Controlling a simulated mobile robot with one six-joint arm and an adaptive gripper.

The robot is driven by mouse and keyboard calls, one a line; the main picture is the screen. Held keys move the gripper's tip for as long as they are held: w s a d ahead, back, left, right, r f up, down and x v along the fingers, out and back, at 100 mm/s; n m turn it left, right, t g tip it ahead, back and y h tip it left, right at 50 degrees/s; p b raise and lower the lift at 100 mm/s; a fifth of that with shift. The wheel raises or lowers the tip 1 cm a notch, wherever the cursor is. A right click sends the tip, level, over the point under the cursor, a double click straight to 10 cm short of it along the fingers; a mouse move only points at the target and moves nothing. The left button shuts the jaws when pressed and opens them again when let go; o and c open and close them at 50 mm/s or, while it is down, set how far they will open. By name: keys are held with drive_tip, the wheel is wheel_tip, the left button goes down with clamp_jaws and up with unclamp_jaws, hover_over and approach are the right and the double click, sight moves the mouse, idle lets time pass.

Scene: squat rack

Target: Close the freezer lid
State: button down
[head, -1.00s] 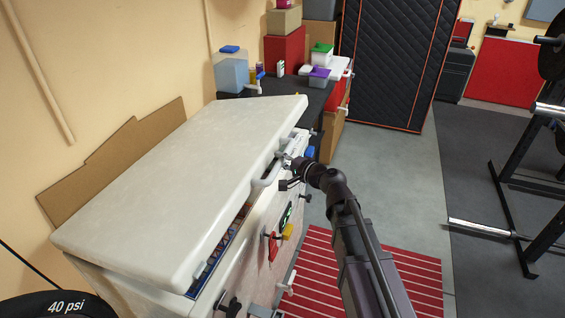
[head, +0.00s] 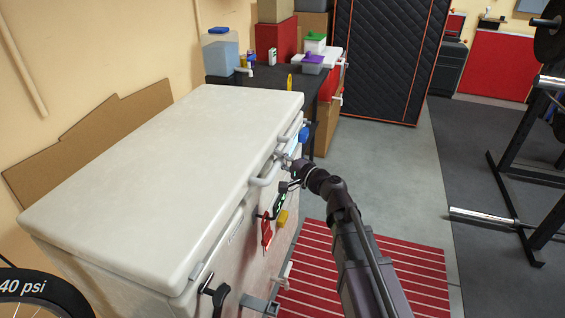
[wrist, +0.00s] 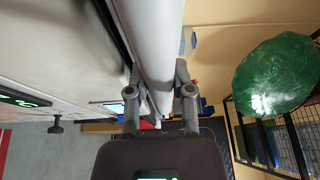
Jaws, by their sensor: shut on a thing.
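The white freezer lid (head: 165,170) lies flat or nearly flat over the freezer body (head: 215,270) in the head view. No wide gap shows along its front edge there. In the wrist view a dark line (wrist: 118,38) runs beside the handle; I cannot tell whether it is a gap or a seal. My gripper (head: 287,178) is at the lid's front handle (head: 265,176). In the wrist view my gripper (wrist: 160,98) has a finger on each side of the pale handle bar (wrist: 153,40) and is shut on it. The contact is partly hidden in the head view.
A dark table (head: 265,92) with boxes and containers stands behind the freezer. A red striped mat (head: 325,270) lies on the floor to the right. A squat rack (head: 520,190) stands at the far right. Bare floor lies between.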

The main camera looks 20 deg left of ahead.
wheel_tip(320, 180, down, 2)
drive_tip(key=shift+s+f+b, duration=0.15)
drive_tip(key=shift+f+b, duration=0.05)
drive_tip(key=shift+b, duration=0.85)
drive_tip(key=shift+r, duration=0.25)
drive_tip(key=shift+c, duration=2.4)
unclamp_jaws()
